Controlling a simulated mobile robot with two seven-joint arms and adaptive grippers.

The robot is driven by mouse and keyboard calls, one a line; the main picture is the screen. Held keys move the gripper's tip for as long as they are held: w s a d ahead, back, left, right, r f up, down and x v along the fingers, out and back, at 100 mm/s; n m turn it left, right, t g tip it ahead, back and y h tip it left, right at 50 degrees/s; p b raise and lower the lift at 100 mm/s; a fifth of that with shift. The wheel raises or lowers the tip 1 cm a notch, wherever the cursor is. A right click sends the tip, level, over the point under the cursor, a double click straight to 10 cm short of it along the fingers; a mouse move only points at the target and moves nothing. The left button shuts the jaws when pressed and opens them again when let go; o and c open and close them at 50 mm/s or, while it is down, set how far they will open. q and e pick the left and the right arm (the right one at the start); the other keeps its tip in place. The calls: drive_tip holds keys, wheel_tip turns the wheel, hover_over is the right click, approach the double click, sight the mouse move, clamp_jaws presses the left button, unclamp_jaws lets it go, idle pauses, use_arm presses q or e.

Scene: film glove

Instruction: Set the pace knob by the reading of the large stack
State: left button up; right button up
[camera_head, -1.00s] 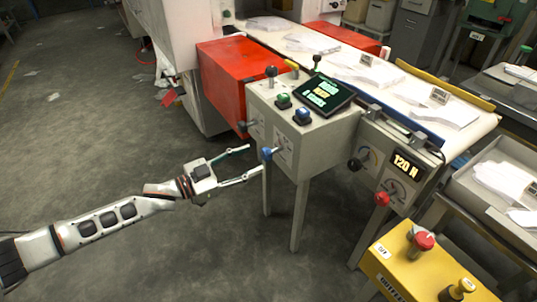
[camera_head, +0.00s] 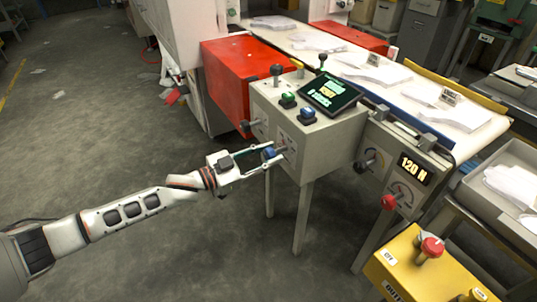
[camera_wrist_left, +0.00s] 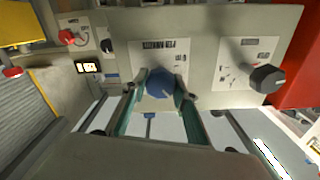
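A blue knob (camera_head: 269,153) sticks out from the front of the grey control box (camera_head: 318,148). My left gripper (camera_head: 277,152) has its fingers on either side of it. In the left wrist view the pads appear to press on the blue knob (camera_wrist_left: 160,83), below a white label plate whose print I cannot read surely. A dark knob (camera_wrist_left: 267,78) sits on another plate; it also shows in the head view (camera_head: 258,124). The tilted screen (camera_head: 331,93) on the box has small green and yellow text, not legible. Labelled paper stacks (camera_head: 379,71) lie on the conveyor. My right gripper is out of view.
Green (camera_head: 288,100) and blue (camera_head: 308,116) buttons and a lever (camera_head: 276,76) stand on the box. Right of it are a "120 N" display (camera_head: 413,168), a red knob (camera_head: 389,202) and a yellow box (camera_head: 408,266) with a red button.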

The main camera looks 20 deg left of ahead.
use_arm(q)
drive_tip(key=shift+m, duration=0.4)
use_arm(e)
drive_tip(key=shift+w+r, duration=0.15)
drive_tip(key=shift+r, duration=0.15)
use_arm(q)
drive_tip(key=shift+r+m+p, duration=0.15)
drive_tip(key=shift+m+p, duration=0.25)
drive_tip(key=shift+m, duration=0.2)
drive_tip(key=m, duration=0.2)
drive_tip(key=shift+m+p, duration=0.3)
drive_tip(key=m, duration=0.2)
drive_tip(key=shift+m, duration=0.4)
drive_tip(key=m, duration=0.2)
drive_tip(key=shift+f+m, duration=0.2)
drive_tip(key=shift+m, duration=0.8)
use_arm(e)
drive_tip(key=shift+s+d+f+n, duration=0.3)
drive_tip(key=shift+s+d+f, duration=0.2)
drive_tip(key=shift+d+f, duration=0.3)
use_arm(q)
drive_tip(key=shift+m, duration=0.3)
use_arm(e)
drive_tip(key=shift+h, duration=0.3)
use_arm(q)
drive_tip(key=o, duration=1.1)
